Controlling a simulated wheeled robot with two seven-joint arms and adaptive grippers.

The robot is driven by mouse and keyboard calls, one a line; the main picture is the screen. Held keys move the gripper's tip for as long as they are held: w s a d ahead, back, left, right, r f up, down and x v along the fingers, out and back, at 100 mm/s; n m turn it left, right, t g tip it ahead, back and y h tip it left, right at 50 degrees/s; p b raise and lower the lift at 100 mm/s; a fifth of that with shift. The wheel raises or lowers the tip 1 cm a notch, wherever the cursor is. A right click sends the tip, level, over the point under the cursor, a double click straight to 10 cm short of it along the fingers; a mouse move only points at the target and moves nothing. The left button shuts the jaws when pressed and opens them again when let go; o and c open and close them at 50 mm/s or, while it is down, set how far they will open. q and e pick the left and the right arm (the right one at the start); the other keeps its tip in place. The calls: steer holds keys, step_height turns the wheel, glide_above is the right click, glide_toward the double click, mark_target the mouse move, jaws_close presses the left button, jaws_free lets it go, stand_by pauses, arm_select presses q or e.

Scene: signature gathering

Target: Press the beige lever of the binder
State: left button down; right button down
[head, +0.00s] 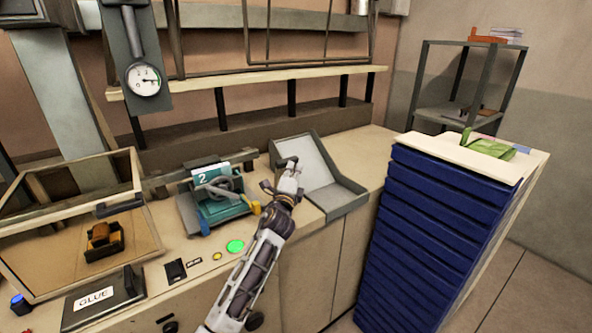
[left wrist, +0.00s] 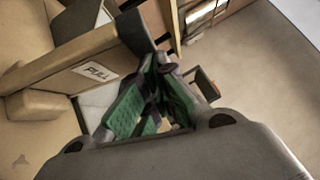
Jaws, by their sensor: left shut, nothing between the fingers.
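The binder (head: 212,195) is a teal and grey machine on the counter, with a white plate marked 2. A small yellow-beige piece (head: 252,207) sticks out at its lower right; I cannot tell for sure whether it is the beige lever. My left gripper (head: 290,166) is right of the binder, in front of the grey open tray, apart from the binder. It is shut and empty. In the left wrist view its green-padded fingers (left wrist: 155,88) fill the middle, and I cannot make out the binder there. My right gripper is not in view.
The grey tray (head: 345,193) stands right of the binder. Left are a glass-lidded box (head: 148,232) and a GLUE pad (head: 80,312). A glowing green button (head: 235,246) is in front. A tall blue drawer stack (head: 420,245) stands at right. A PULL label (left wrist: 93,70) shows in the left wrist view.

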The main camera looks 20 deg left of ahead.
arm_select(q)
steer(key=w+a+r, duration=0.1)
steer(key=w+a, duration=0.6)
steer(key=a, duration=0.2)
steer(key=shift+r+p, duration=0.35)
steer(key=shift+r, duration=0.05)
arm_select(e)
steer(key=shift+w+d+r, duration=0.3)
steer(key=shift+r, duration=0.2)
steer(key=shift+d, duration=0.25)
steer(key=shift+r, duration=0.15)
